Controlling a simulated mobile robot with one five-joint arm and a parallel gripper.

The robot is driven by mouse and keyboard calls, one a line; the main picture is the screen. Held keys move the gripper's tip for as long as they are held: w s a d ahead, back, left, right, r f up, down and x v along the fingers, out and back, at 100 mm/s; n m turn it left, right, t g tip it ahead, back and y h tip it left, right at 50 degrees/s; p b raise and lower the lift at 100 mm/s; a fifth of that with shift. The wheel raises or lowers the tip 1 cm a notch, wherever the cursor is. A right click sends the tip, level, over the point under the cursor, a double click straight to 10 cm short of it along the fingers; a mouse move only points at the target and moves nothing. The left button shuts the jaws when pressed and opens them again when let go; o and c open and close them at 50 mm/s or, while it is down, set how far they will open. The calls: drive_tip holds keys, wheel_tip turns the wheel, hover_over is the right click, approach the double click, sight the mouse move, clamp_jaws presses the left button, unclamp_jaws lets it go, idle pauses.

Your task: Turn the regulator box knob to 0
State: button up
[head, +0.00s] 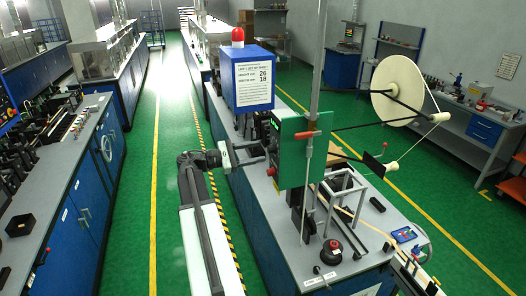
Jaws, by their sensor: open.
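A black round knob (331,250) with a small red spot sits low on the near part of the grey bench top. It may be the regulator box knob, but its scale and setting are too small to read. A green box (295,160) stands upright above the bench, with a red handle (307,135) on its face. My gripper (262,153) is open and empty, just left of the green box. Its two dark fingers point right toward the box's side; whether they touch it is unclear. The knob is lower and to the right of my gripper.
A blue box (254,80) with a printed sheet and red lamp stands behind my gripper. A large cream reel (397,88) hangs on a black arm at right. A vertical pole and metal frame (343,197) rise near the knob. Green floor (135,215) is clear at left.

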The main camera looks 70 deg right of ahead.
drive_tip(key=v, duration=0.4)
drive_tip(key=shift+w+a, duration=0.2)
drive_tip(key=w+a+f+n+t+h+b, duration=0.1)
drive_tip(key=w+a+f+n+t+b, duration=0.7)
drive_tip(key=w+a+f, duration=1.5)
drive_tip(key=a+f+m+t+y+b, duration=0.2)
drive_tip(key=a+f, duration=0.4)
drive_tip(key=a, duration=0.6)
drive_tip(key=w+a+f+m+t+y+b, duration=0.1)
drive_tip(key=a+f+m+y+b, duration=0.3)
drive_tip(key=a, duration=0.9)
drive_tip(key=a+f+m+t+y+b, duration=0.3)
drive_tip(key=a+f+y, duration=0.3)
drive_tip(key=a, duration=0.7)
drive_tip(key=shift+w+a+f+m, duration=0.25)
drive_tip(key=shift+f+m, duration=0.25)
drive_tip(key=shift+f, duration=0.45)
